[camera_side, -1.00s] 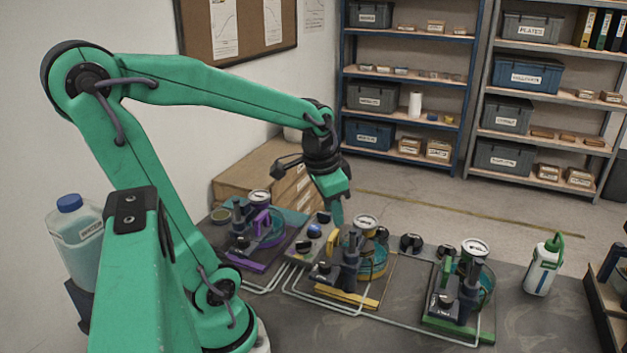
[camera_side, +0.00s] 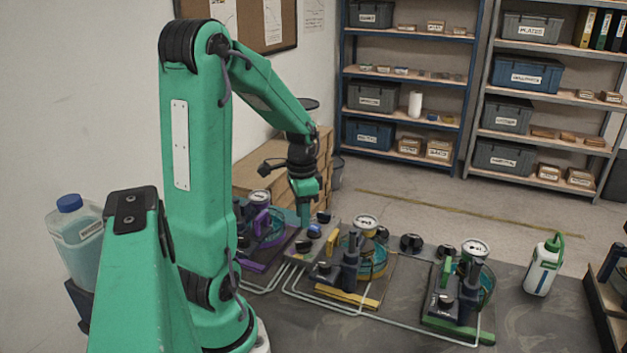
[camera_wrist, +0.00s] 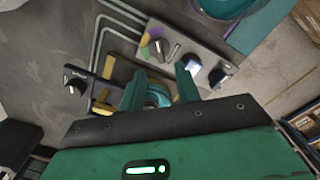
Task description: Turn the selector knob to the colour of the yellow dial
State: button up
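The selector panel (camera_side: 322,243) is a grey box between the purple and yellow stations. In the wrist view its black selector knob (camera_wrist: 157,48) has a white pointer mark and yellow and purple patches beside it; which patch it points at is unclear. A blue button (camera_wrist: 193,64) and another black knob (camera_wrist: 220,74) share the panel. The round white dial (camera_side: 366,222) stands on the station with yellow parts. My gripper (camera_wrist: 161,72) is open and empty, its fingers apart, with the selector knob just beyond the fingertips. In the side view my gripper (camera_side: 304,222) hangs above the panel's far-left part.
The purple station (camera_side: 257,240) is left of the panel, and the green station (camera_side: 460,300) is at right. White tubes (camera_side: 340,308) run along the table front. Loose black knobs (camera_side: 411,243) sit behind the yellow station.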

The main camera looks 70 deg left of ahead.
aim_at(303, 241)
jog(key=shift+f, duration=3.8)
grip_shut()
